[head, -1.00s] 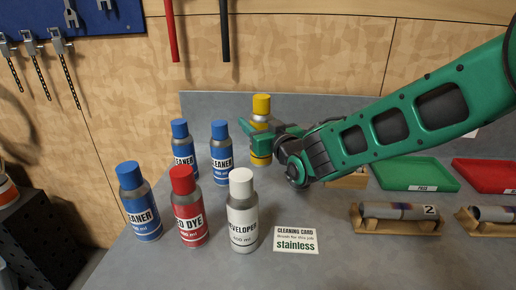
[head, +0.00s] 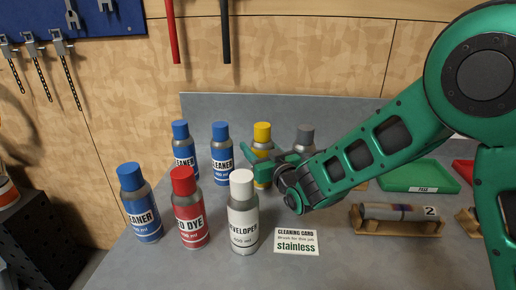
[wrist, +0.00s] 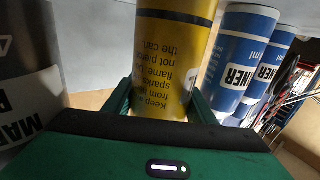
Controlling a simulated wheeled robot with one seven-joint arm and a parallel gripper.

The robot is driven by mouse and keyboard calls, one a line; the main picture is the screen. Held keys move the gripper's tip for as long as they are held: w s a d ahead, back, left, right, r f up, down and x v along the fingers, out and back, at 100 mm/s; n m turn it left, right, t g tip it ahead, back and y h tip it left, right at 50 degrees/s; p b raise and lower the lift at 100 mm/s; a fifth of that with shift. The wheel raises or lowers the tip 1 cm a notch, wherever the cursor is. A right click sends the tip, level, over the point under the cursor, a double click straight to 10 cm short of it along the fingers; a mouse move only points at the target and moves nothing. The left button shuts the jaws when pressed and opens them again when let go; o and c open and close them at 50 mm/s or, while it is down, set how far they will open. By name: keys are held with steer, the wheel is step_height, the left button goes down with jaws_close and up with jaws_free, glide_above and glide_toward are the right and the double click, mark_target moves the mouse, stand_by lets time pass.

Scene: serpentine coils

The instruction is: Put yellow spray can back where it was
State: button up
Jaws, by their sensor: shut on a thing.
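The yellow spray can (head: 263,137) stands upright at the back of the bench, right of the back blue cleaner cans. My gripper (head: 262,166) is shut around its body. In the wrist view, the yellow can (wrist: 172,55) sits between my green fingers (wrist: 160,100), its label text upside down. The can's base is hidden in the wrist view and mostly covered by my gripper in the head view, so I cannot tell for sure whether it touches the bench.
Blue cleaner cans (head: 222,153) stand close on the left. A grey-capped can (head: 304,137) stands close on the right, partly behind my arm. A red dye can (head: 190,214), white developer can (head: 242,218) and cleaning card (head: 296,241) are in front. A green tray (head: 420,177) lies right.

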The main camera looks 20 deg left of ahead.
steer(key=o, duration=1.3)
steer(key=v, duration=1.2)
steer(key=shift+d, duration=0.15)
steer(key=shift+w+r, duration=0.15)
steer(key=shift+r, duration=0.05)
